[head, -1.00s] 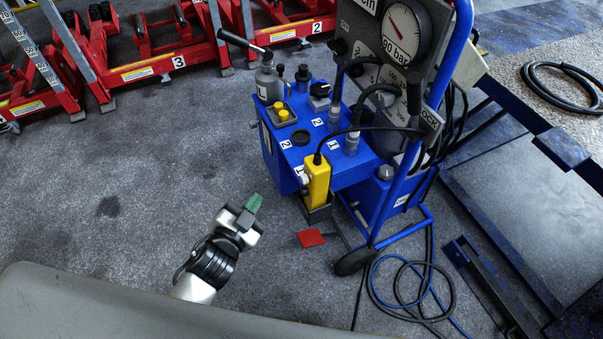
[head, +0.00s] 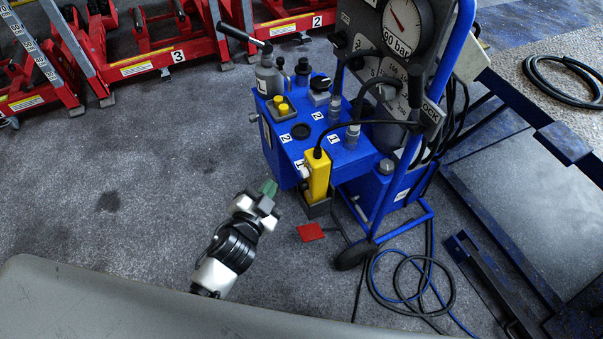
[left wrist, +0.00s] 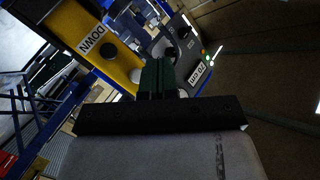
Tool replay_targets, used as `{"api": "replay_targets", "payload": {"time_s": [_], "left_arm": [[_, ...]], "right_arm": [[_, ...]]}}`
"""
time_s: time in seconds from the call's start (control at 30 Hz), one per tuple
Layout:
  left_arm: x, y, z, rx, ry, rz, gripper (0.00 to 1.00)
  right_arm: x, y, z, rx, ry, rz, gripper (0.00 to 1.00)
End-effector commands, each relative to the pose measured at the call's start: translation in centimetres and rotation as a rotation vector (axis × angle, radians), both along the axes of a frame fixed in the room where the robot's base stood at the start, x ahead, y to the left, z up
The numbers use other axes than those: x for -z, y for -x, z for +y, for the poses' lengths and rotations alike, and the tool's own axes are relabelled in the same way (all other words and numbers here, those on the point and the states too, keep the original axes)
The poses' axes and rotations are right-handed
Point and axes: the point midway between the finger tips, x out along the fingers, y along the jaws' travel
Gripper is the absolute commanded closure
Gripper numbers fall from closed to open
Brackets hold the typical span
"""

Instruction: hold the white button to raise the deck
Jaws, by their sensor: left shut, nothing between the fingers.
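The white button (left wrist: 136,75) is at the pendant's lower end there, just left of my fingertips. In the head view a small white spot (head: 305,172) shows on the pendant's left side. My left gripper (head: 268,188), with green fingertips, is shut and empty, left of and below the pendant. In the left wrist view its fingertips (left wrist: 157,75) appear close to the button; contact cannot be told.
The blue trolley (head: 357,168) carries levers, yellow buttons and a pressure gauge (head: 403,27). A red plate (head: 311,232) lies on the floor near it. Cables (head: 410,285) coil at the right. A blue-framed platform (head: 510,215) is further right. Red jacks (head: 150,62) stand behind.

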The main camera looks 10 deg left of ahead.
Motion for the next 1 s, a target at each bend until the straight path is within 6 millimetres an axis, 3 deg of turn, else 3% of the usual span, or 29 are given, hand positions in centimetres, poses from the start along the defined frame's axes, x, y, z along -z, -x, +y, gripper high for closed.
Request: {"api": "replay_targets", "payload": {"time_s": [0.1,0.4,1.0], "left_arm": [[0.0,-1.0,-1.5,0.001,0.001,-0.003,1.00],[0.0,-2.2,-3.4,0.000,0.001,-0.001,1.00],[0.0,-2.3,-3.5,0.000,-0.001,0.000,1.00]], "right_arm": [[-0.2,-1.1,0.2,0.002,-0.001,-0.008,0.56],[-0.5,-1.6,0.3,0.002,-0.001,-0.010,0.56],[-0.5,-1.7,0.3,0.002,-0.001,-0.010,0.56]]}}
